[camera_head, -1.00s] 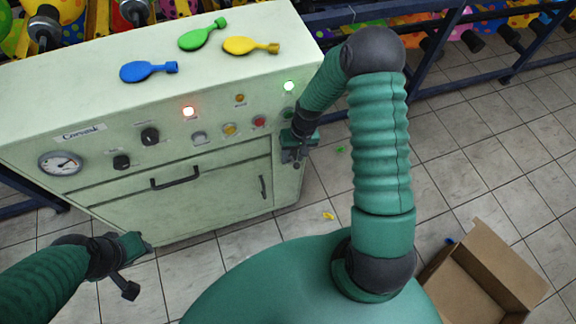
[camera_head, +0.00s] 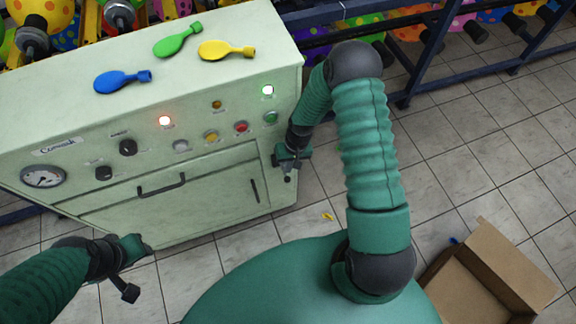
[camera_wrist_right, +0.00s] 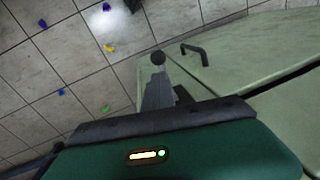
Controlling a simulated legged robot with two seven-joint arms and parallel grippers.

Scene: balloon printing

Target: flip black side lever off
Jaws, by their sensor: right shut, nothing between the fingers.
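The pale green machine (camera_head: 130,215) stands at the left and centre of the head view. My right gripper (camera_head: 288,176) is shut and empty, low by the machine's right front edge. In the right wrist view its narrow grey fingers (camera_wrist_right: 158,85) point toward the machine. A black ball-like tip (camera_wrist_right: 158,58) shows at their end; I cannot tell whether it is a lever knob or part of the gripper. A bent black handle (camera_wrist_right: 195,52) sits on the green panel just beyond. I cannot clearly make out the side lever. My left gripper (camera_head: 128,272) is at lower left; its jaws are unclear.
Blue (camera_head: 122,80), green (camera_head: 177,40) and yellow (camera_head: 226,50) balloons lie on the machine's top. An open cardboard box (camera_head: 490,275) stands at lower right. Tiled floor between is mostly clear.

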